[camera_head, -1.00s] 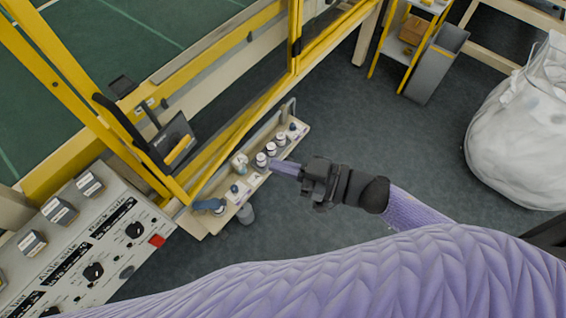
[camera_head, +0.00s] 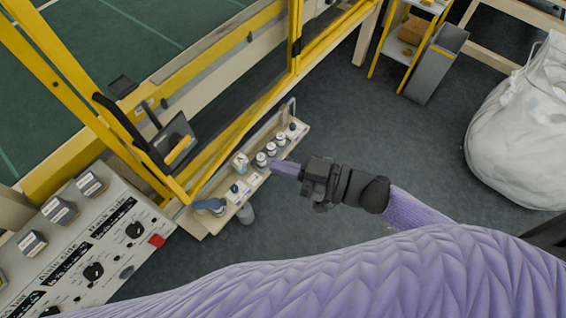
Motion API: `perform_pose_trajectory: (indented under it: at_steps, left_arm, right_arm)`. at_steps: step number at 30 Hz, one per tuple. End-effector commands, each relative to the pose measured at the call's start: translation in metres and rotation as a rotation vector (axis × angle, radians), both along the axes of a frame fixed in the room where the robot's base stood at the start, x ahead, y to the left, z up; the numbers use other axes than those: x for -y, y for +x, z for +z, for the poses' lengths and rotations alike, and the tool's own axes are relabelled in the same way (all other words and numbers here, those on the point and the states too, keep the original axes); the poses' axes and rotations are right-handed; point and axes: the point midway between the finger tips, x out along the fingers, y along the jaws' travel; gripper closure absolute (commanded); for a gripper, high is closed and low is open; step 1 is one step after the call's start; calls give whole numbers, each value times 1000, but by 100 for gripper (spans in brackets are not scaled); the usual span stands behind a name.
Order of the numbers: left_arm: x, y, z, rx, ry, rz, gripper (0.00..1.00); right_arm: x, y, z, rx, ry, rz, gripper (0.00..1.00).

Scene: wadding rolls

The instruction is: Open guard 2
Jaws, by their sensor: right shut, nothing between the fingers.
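A yellow-framed guard (camera_head: 226,137) with a dark see-through panel stands along the machine, running from lower left to upper right. A second yellow-framed guard (camera_head: 62,92) is at the left. No number shows on either, so I cannot tell which is guard 2. A dark latch or handle box with a yellow bar (camera_head: 178,149) sits where the frames meet, and the frames look closed there. My right gripper (camera_head: 277,167) is shut and empty, its tips pointing left above or beside the shelf of bottles, apart from the guards. My left gripper is out of view.
A narrow shelf (camera_head: 243,213) with several small bottles (camera_head: 271,149) runs below the guard. A control panel (camera_head: 117,222) with knobs and a red button is at lower left. A white sack (camera_head: 518,135) and a yellow-grey cart (camera_head: 434,65) stand right. Floor between is clear.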

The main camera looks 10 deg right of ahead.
Motion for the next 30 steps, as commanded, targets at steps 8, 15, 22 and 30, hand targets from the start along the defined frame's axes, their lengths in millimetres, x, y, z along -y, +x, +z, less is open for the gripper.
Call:
perform_pose_trajectory:
  at_steps: [8,15,22,30]
  left_arm:
    - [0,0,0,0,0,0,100]
    - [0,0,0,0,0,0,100]
    - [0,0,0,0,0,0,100]
    - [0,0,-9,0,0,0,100]
  right_arm:
    - [0,0,0,0,0,0,100]
    - [0,0,0,0,0,0,52]
    - [0,0,0,0,0,0,39]
    - [33,-21,-4,-5,-5,0,39]
